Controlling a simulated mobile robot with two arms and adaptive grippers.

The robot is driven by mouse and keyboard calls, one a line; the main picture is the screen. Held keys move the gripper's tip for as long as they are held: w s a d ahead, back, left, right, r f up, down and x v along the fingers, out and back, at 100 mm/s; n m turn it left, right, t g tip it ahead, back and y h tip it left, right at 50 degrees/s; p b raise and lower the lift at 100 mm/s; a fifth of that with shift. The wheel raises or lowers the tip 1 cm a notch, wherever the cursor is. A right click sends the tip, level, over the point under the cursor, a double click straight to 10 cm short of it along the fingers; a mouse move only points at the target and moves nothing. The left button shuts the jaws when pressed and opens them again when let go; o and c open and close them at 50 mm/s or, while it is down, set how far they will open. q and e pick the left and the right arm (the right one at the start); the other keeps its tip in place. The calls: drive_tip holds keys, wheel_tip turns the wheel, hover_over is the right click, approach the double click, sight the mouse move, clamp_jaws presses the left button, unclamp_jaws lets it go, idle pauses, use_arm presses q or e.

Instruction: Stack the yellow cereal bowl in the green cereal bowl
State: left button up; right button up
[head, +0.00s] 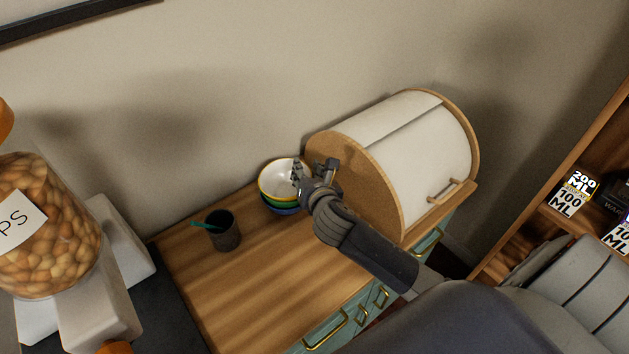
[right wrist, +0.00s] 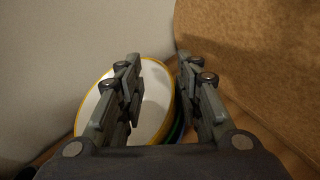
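The yellow cereal bowl (head: 278,181), white inside with a yellow rim, is on top of a bowl stack at the back of the wooden counter. The green cereal bowl (head: 275,205) shows as a band just under it, with a blue bowl (head: 286,211) at the bottom. My right gripper (head: 311,172) is at the stack's right edge. In the right wrist view its fingers (right wrist: 160,78) are apart, one over the yellow bowl's (right wrist: 153,100) inside and one outside its right rim. Whether they touch it cannot be told. My left gripper is out of view.
A bread box (head: 372,185) with wooden sides stands close to the right of the stack. A dark cup (head: 226,236) with a teal stick is at the front left. The wall (head: 220,100) is close behind. The counter (head: 255,275) in front is clear.

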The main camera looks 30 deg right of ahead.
drive_tip(key=b+v, duration=0.1)
drive_tip(key=v, duration=1.1)
drive_tip(key=shift+r, duration=0.15)
drive_tip(key=shift+w+d, duration=0.1)
